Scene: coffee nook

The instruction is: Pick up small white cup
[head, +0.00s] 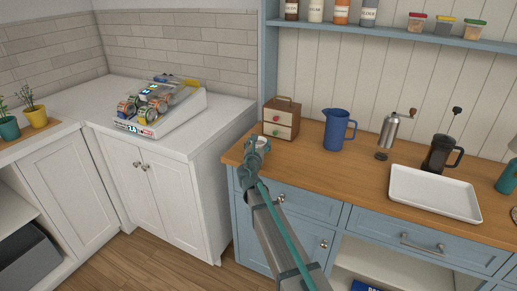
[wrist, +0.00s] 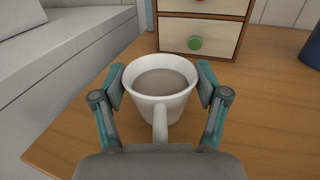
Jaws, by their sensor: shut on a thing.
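The small white cup (wrist: 163,108) stands upright in the middle of the wrist view, near the left end of the wooden counter. Its handle points toward my wrist, and its inside looks greyish. My gripper (wrist: 161,88) is shut on the cup, with one teal-and-grey finger on each side of its body. In the head view the cup (head: 262,142) shows only in part behind my gripper (head: 256,150). I cannot tell whether the cup's base is touching the wood.
A small wooden drawer box (head: 281,118) stands just behind the cup. A blue pitcher (head: 338,130), a hand grinder (head: 388,135), a white tray (head: 434,193) and a French press (head: 442,155) stand to the right. The wooden counter's (wrist: 262,125) left edge is close to the cup.

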